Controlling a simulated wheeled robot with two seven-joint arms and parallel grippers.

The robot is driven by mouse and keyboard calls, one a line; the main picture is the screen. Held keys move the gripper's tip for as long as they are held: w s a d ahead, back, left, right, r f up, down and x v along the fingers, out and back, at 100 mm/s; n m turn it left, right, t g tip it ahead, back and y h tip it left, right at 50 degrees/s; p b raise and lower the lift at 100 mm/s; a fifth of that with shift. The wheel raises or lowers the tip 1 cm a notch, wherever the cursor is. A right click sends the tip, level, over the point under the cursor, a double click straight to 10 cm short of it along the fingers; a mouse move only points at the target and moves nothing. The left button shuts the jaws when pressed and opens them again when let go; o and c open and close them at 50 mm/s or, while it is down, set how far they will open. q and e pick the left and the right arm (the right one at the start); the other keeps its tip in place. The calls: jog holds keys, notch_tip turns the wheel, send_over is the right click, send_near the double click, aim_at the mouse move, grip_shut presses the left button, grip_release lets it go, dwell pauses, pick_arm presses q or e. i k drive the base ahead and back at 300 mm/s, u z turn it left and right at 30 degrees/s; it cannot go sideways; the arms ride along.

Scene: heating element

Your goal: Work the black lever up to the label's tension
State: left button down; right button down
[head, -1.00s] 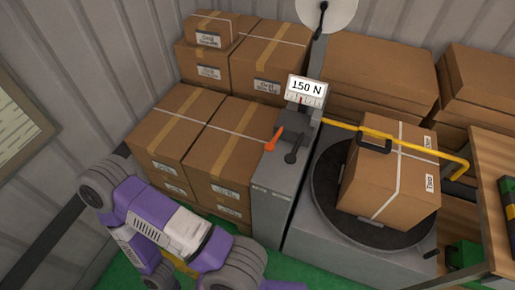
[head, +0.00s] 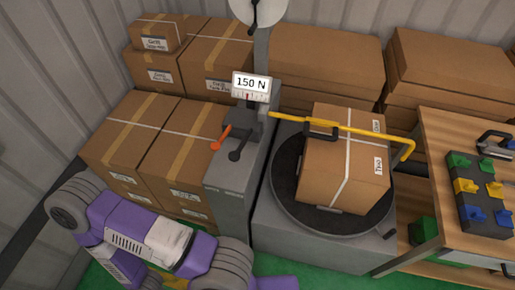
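The black lever (head: 238,154) has a round knob and points down from the head of the grey machine column (head: 232,178). An orange lever (head: 222,137) sits just left of it. A white label (head: 251,85) above them reads 150 N, with a small scale (head: 250,97) under it; the scale's exact reading is too small to tell. My purple arm crosses the lower left of the head view, below and left of the levers and apart from them. Neither of my grippers shows in the head view.
A strapped carton (head: 328,170) stands on a round black turntable (head: 286,190), with a yellow bar (head: 360,130) around it. Stacked cartons (head: 130,130) fill the left and back. A wooden workbench (head: 440,150) at right holds a rack of coloured pieces (head: 483,203).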

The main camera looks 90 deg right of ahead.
aim_at(234, 156)
jog(key=k, duration=0.8)
jog(key=z, duration=1.2)
